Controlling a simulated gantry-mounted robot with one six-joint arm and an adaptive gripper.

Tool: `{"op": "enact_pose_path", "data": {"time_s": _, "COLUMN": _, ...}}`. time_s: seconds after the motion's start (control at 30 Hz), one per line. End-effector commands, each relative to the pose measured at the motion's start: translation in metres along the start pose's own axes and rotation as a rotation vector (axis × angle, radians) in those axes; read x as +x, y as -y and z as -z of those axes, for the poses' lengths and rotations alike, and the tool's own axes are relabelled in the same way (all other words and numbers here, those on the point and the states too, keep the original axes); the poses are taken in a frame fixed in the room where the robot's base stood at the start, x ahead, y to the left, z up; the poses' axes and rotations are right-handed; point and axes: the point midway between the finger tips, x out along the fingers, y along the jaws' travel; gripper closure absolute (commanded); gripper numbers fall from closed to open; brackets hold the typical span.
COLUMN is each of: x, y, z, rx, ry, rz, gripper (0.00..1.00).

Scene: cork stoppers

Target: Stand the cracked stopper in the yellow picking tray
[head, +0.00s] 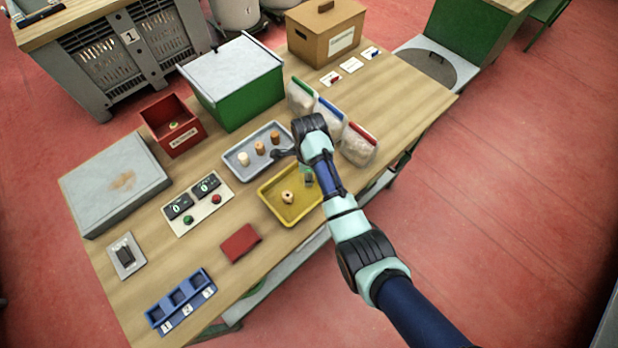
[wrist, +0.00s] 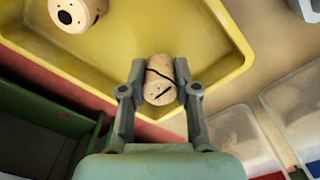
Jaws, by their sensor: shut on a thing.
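My gripper (wrist: 160,88) is shut on a pale cork stopper (wrist: 159,72) with a dark jagged crack line and a short dark dash on its side. In the wrist view, this cracked stopper is between the fingertips over the yellow picking tray (wrist: 228,72), near one wall. I cannot tell whether it touches the tray floor. Another stopper (wrist: 72,14), with dark dots on its end and a dark mark on its side, is in the tray; it also shows in the head view (head: 288,197).
A grey tray (head: 231,160) with several stoppers is behind the yellow tray.

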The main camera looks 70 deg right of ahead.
Motion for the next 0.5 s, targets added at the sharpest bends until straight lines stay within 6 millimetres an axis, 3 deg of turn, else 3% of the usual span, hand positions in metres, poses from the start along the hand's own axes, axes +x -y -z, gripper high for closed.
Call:
{"op": "enact_pose_path", "data": {"time_s": 0.03, "x": 0.0125, "y": -0.0005, "z": 0.0003, "rx": 0.0, "ry": -0.001, "rz": -0.002, "gripper": 0.82}}
{"op": "enact_pose_path", "data": {"time_s": 0.1, "x": 0.0186, "y": -0.0001, "z": 0.0001, "rx": 0.0, "ry": 0.0, "rz": 0.0, "gripper": 0.82}}
{"op": "enact_pose_path", "data": {"time_s": 0.43, "x": 0.0211, "y": 0.0001, "z": 0.0, "rx": 0.0, "ry": 0.0, "rz": 0.0, "gripper": 0.82}}
{"op": "enact_pose_path", "data": {"time_s": 0.47, "x": 0.0206, "y": 0.0002, "z": -0.0001, "rx": 0.0, "ry": 0.0, "rz": 0.001, "gripper": 0.66}}
{"op": "enact_pose_path", "data": {"time_s": 0.5, "x": 0.0203, "y": 0.0002, "z": 0.0, "rx": 0.0, "ry": 0.0, "rz": 0.001, "gripper": 0.59}}
